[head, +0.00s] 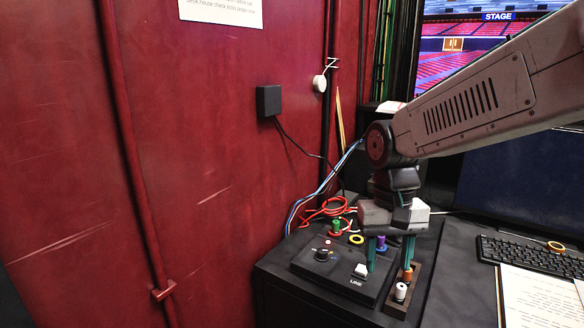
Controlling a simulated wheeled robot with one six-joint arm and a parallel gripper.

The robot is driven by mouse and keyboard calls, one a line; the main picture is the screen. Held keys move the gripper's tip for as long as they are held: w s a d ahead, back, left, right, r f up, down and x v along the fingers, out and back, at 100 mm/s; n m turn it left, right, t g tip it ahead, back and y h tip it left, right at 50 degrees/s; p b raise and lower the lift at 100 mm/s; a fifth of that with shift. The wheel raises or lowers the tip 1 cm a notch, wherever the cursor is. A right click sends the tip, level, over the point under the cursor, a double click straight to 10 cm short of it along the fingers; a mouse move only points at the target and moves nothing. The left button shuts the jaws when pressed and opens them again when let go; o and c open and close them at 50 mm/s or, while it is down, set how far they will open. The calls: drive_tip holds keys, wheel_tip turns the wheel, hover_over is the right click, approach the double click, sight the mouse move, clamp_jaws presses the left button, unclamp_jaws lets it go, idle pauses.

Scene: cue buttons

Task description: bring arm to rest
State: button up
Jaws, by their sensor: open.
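My arm reaches in from the right of the head view, and my gripper (390,264) hangs fingers down over the black desk. Its two green fingers are apart with nothing seen between them. The right finger is near a small wooden rack (401,311) holding a white peg (400,292) and an orange peg (407,274).
A keyboard (535,258) and paper sheet (538,300) are at right. A red wall (215,150) bounds the left.

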drive_tip(key=s+d+r+t, duration=0.1)
drive_tip(key=s+d, duration=0.3)
drive_tip(key=s, duration=0.5)
drive_tip(key=s+d+r+t, duration=0.1)
drive_tip(key=s+d, duration=0.4)
drive_tip(key=s, duration=0.4)
drive_tip(key=shift+s+r+t, duration=0.25)
drive_tip(key=shift+t, duration=0.15)
